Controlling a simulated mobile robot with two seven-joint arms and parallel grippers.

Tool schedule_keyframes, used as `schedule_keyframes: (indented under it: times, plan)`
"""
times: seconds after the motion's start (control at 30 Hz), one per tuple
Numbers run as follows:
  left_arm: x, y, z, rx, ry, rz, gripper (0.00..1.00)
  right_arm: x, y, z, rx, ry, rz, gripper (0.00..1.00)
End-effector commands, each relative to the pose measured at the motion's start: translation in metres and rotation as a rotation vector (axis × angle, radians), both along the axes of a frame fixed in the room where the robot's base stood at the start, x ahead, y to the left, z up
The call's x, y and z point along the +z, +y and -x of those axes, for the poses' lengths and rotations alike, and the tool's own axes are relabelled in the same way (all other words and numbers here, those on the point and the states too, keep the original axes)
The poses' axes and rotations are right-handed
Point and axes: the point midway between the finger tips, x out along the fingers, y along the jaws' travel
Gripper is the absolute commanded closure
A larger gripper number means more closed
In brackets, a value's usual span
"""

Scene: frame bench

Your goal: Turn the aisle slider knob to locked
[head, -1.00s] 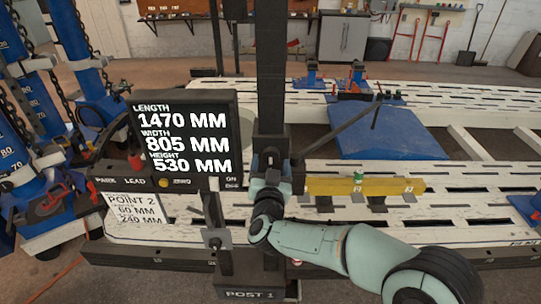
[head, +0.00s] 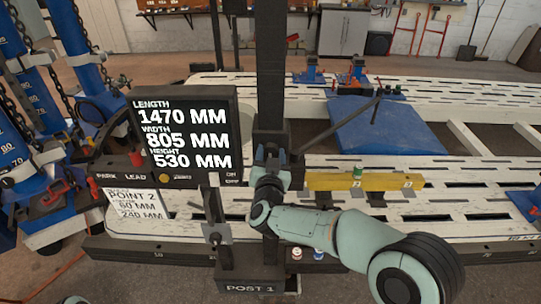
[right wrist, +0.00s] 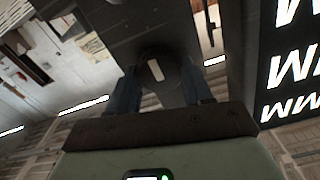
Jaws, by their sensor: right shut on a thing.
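The slider knob (right wrist: 157,70) is a dark round knob with a pale mark, seen in the right wrist view on a dark block. It is on the tall dark post (head: 270,70) in the head view, where my gripper hides it. My right gripper (head: 272,158) is at the post, just right of the display. In the right wrist view its two bluish fingers (right wrist: 162,90) stand on either side of the knob, shut on it. The pale mark lies slightly tilted from upright; I cannot read any locked label.
A display (head: 185,135) with measurements stands close left of the gripper. A yellow bar (head: 335,181) reaches right from the post. A smaller clamp post (head: 217,235) stands in front. Blue chained towers (head: 50,110) fill the left. The white bench (head: 450,205) lies behind.

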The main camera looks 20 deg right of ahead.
Motion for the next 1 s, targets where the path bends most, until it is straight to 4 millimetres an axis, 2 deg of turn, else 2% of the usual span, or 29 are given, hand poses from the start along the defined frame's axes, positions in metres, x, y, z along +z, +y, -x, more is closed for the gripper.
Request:
schedule_keyframes:
  times: [0.37, 1.0]
  plan:
    - [-0.031, 0.0, 0.02, 0.0, 0.022, 0.0, 0.6, -0.003, -0.001, 0.001, -0.002, -0.058, -0.19, 0.8]
    - [-0.094, 0.0, 0.045, 0.001, 0.052, 0.0, 0.6, -0.003, -0.004, 0.001, -0.002, -0.228, -0.771, 0.8]
